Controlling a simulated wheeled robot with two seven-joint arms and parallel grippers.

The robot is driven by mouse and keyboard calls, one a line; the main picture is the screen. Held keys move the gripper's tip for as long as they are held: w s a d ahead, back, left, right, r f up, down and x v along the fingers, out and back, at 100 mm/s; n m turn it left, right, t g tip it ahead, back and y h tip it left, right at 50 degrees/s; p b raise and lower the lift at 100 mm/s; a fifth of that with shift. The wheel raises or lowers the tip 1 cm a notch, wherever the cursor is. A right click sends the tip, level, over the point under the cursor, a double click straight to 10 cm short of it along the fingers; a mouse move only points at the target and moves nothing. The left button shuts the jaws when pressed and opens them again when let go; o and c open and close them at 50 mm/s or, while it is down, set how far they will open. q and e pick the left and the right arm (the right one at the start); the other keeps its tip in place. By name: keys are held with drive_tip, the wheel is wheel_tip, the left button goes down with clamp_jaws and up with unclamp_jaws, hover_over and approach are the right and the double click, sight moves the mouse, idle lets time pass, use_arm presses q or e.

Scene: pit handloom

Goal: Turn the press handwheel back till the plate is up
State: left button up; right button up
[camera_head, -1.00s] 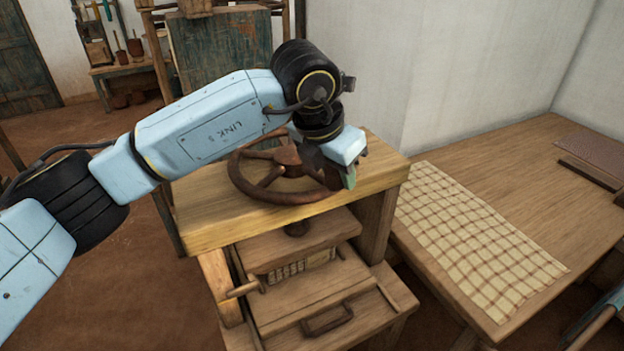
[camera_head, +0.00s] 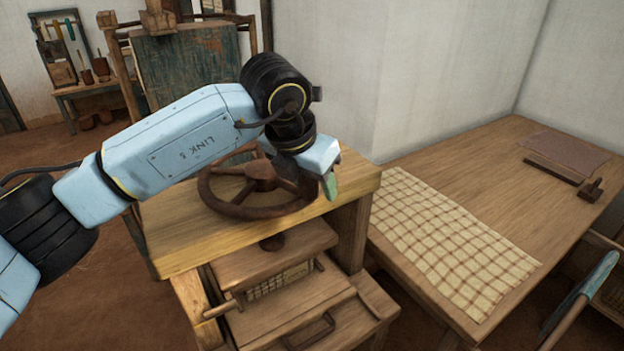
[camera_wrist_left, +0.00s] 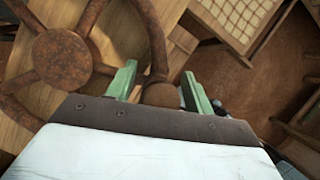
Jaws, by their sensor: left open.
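The brown handwheel (camera_head: 226,205) lies flat above the press's wooden top beam (camera_head: 180,245). Its hub and spokes show in the left wrist view (camera_wrist_left: 62,58). My left gripper (camera_head: 328,186) is at the wheel's right side, fingers pointing down. In the left wrist view my left gripper (camera_wrist_left: 160,88) has its green fingers apart, with a round brown knob (camera_wrist_left: 162,96) by the rim showing between them. I cannot tell whether they touch it. The wooden press plate (camera_head: 265,266) is below the beam, close over a folded checked stack (camera_head: 280,284). My right gripper is out of view.
A wooden table (camera_head: 440,165) with a checked cloth (camera_head: 450,240) stands right of the press, against a white wall. A drawer-like front with a handle (camera_head: 310,332) is at the press's base. A small bench (camera_head: 95,90) with tools stands at the back left.

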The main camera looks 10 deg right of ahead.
use_arm(q)
drive_tip(key=v, duration=1.3)
drive_tip(key=shift+r, duration=0.2)
drive_tip(key=shift+s+a, duration=0.1)
